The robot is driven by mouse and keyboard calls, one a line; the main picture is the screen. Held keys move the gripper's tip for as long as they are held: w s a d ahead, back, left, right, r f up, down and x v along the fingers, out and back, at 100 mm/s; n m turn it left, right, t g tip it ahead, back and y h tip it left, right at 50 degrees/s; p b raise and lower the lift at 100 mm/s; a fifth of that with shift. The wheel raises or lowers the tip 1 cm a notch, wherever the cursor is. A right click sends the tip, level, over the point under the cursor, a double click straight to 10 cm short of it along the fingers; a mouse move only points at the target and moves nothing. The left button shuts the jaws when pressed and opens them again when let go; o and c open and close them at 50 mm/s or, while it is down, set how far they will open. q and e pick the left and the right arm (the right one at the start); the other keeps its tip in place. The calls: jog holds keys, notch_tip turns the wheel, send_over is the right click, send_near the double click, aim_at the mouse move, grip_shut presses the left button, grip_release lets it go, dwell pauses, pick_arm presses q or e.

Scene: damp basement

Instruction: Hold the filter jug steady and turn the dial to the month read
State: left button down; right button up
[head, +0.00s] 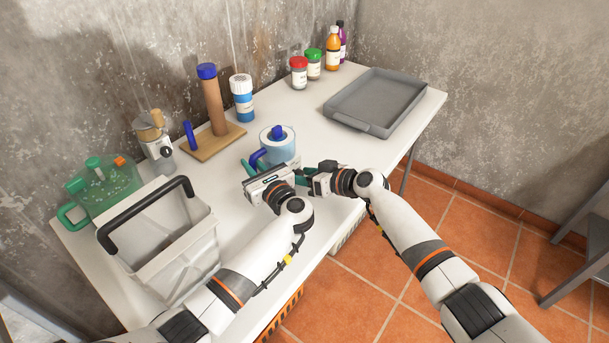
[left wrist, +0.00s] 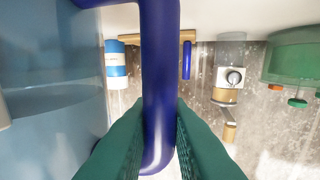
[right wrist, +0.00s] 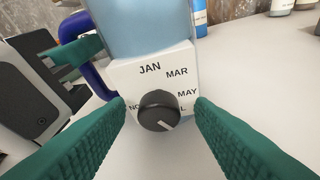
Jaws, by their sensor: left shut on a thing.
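The filter jug (head: 281,153) is a pale blue jug with a white top and blue knob, upright on the white table. Its blue handle (left wrist: 160,60) runs between the fingers of my left gripper (left wrist: 160,140), shut on it; in the head view this gripper (head: 250,167) is at the jug's left side. The black dial (right wrist: 157,109) sits on a white panel (right wrist: 121,73) at the jug's base. JAN, MAR and MAY are readable; other labels are partly covered. Its white pointer line points lower right. My right gripper (right wrist: 162,112) is open, its green fingers either side of the dial.
A white bin (head: 190,257) with a black handle and a green jug (head: 112,190) stand at left. A glass-and-metal appliance (head: 155,145), a wooden stand (head: 216,110) and a blue canister (head: 243,103) stand behind. A grey tray (head: 345,127) lies at the far right.

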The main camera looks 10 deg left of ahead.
jog(key=v, duration=1.2)
dwell(0.3)
pick_arm(q)
jog(key=c, duration=1.3)
grip_release()
jog(key=shift+d, duration=0.1)
